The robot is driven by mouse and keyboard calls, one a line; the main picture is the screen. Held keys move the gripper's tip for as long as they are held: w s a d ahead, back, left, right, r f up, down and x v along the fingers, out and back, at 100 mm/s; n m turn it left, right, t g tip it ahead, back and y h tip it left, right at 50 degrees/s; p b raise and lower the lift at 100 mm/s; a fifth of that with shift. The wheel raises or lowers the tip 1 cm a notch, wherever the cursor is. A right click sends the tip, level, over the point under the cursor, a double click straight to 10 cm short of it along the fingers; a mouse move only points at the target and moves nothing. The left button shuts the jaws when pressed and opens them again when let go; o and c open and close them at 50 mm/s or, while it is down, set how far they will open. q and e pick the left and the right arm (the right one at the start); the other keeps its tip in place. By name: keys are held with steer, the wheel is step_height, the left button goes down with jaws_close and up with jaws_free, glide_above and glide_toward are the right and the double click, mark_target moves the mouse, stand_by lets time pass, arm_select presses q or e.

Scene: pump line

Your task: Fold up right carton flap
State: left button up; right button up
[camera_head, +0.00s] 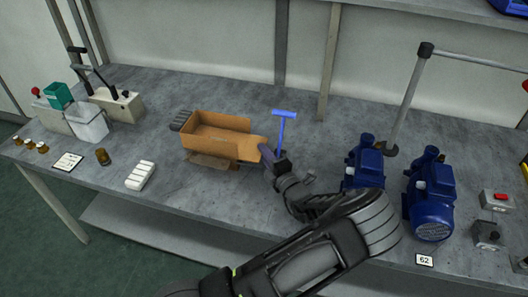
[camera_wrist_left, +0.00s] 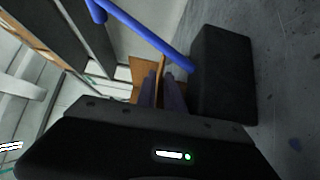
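The open brown carton (camera_head: 222,141) stands on the grey bench with its long side towards me. A front flap (camera_head: 212,161) hangs outward and down. My left gripper (camera_head: 265,150) is at the carton's right end, its fingers pointing at it. In the left wrist view the two dark fingers (camera_wrist_left: 161,88) are close together, with the thin edge of the right flap (camera_wrist_left: 162,62) between them; they look shut on it. More brown cardboard shows beside the fingers there. The gripper partly hides the carton's right end in the head view. My right gripper is out of view.
A blue T-shaped handle (camera_head: 283,127) on a black block (camera_wrist_left: 222,75) stands close beside my left gripper. Blue pumps (camera_head: 430,200) stand at the right. A white block (camera_head: 140,175), a brown cylinder (camera_head: 102,156) and bins (camera_head: 87,122) are at the left.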

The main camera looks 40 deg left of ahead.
arm_select(q)
jaws_close()
stand_by(1.4)
